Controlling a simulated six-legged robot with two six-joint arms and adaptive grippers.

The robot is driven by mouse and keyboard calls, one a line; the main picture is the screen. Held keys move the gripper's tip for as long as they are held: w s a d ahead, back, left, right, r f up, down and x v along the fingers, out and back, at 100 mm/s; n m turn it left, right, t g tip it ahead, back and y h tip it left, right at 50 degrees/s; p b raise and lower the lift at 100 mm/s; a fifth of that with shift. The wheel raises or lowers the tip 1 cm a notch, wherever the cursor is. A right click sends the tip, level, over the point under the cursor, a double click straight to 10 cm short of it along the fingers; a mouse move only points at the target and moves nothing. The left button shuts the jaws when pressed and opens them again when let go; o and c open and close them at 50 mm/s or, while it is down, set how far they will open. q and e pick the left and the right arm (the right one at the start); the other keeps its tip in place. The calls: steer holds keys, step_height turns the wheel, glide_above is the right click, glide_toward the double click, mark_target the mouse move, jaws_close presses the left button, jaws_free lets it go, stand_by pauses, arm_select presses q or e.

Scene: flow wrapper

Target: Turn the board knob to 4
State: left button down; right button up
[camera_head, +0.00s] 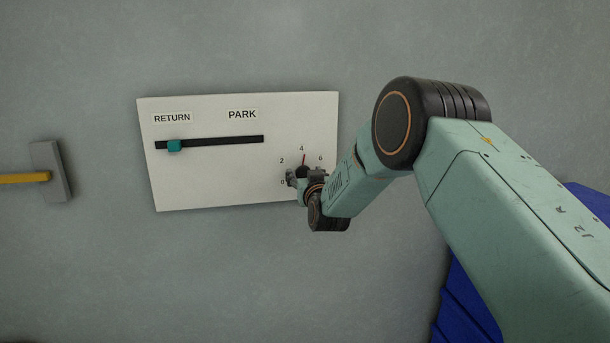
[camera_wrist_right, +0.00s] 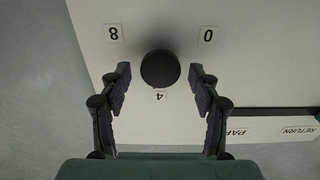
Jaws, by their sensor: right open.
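A white board (camera_head: 210,185) on the grey wall carries a dark round knob (camera_head: 302,171) at its lower right, with the numbers 0, 2, 4 and 6 around it. A thin red mark rises from the knob toward the 4. My right gripper (camera_head: 297,178) is at the knob and partly hides it and the dial. In the right wrist view, the knob (camera_wrist_right: 160,69) lies between the open fingertips of my right gripper (camera_wrist_right: 160,72), with a small gap on each side. The labels 8, 0 and 4 show around it there. My left gripper is out of view.
The board also has a black slot (camera_head: 220,141) with a teal slider (camera_head: 174,146) at its left end, under the labels RETURN and PARK. A grey block with a yellow bar (camera_head: 25,178) is on the wall at left. Something blue (camera_head: 465,295) stands at lower right.

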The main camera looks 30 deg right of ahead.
steer(key=shift+w, duration=0.2)
steer(key=c, duration=1.1)
steer(key=shift+n, duration=1.1)
steer(key=o, duration=1.1)
steer(key=shift+s, duration=0.15)
steer(key=v, duration=1.1)
steer(key=shift+s, duration=0.4)
steer(key=shift+a, duration=0.15)
